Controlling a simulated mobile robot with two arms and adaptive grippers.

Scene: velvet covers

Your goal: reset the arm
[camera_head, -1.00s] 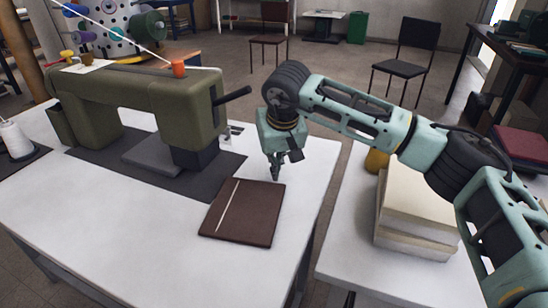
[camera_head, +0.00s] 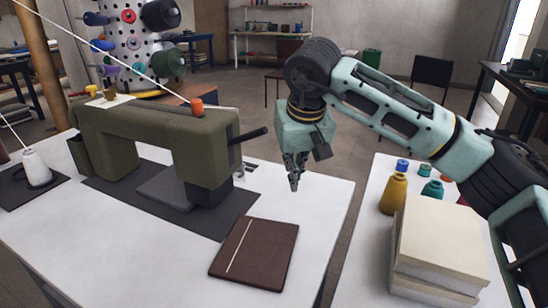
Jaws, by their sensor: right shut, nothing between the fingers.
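My right arm reaches in from the right, and its gripper (camera_head: 294,186) points down over the right part of the white table (camera_head: 130,255). The gripper is shut and empty. It hangs above and behind a dark brown cover (camera_head: 255,255) with a pale line along it, and is apart from it. The cover lies flat near the table's front right edge. My left gripper is not in view.
A green sewing machine (camera_head: 155,130) stands on a dark mat (camera_head: 220,218) left of the gripper. A white thread cone (camera_head: 36,168) is at far left. On the right table, a stack of cream blocks (camera_head: 440,240) stands near a mustard bottle (camera_head: 394,194) and small spools.

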